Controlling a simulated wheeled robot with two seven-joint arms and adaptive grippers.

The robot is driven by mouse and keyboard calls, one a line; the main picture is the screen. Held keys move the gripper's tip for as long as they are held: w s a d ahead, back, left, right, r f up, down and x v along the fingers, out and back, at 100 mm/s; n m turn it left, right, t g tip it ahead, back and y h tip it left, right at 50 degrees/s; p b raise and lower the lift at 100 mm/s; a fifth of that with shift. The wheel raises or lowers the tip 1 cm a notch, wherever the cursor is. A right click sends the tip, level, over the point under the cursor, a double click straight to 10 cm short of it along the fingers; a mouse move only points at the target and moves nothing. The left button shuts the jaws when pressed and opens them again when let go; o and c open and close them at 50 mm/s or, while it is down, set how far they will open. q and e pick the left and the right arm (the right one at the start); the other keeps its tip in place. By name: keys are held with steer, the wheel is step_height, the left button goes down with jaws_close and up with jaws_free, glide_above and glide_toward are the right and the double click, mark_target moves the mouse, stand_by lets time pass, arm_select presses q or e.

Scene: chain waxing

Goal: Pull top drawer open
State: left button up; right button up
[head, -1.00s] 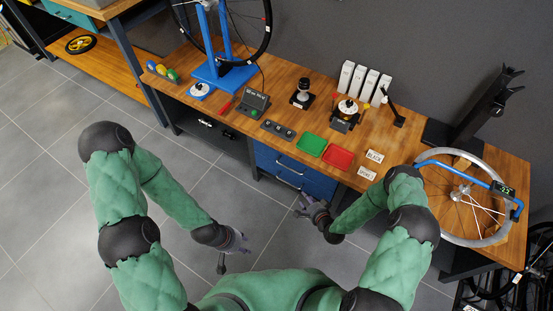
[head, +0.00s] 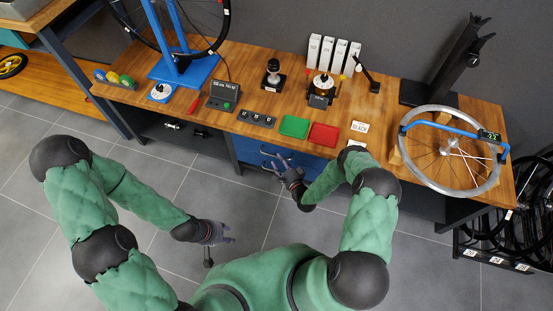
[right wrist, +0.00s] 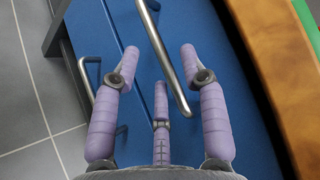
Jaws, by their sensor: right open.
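The blue drawer unit (head: 312,163) sits under the workbench. In the right wrist view, the top drawer's front (right wrist: 215,45) lies beside the wooden bench edge, with its metal bar handle (right wrist: 161,45) running lengthwise. My right gripper (head: 280,165) is at the drawer front. In the right wrist view its purple fingers (right wrist: 160,70) are spread open, with the handle's end between the middle and right fingers; I cannot tell whether they touch. The drawer looks shut. A lower handle (right wrist: 86,78) shows at left. My left gripper (head: 226,234) hangs empty over the floor; its opening is unclear.
The workbench top (head: 230,120) overhangs the drawers. Green (head: 294,127) and red (head: 324,135) trays stand near its front edge above them. A wheel (head: 450,150) lies at the right end. The grey tiled floor (head: 150,265) before the bench is clear.

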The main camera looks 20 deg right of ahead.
steer(key=shift+b+x, duration=0.35)
steer(key=shift+x, duration=1.2)
jaws_close()
steer(key=shift+s, duration=0.1)
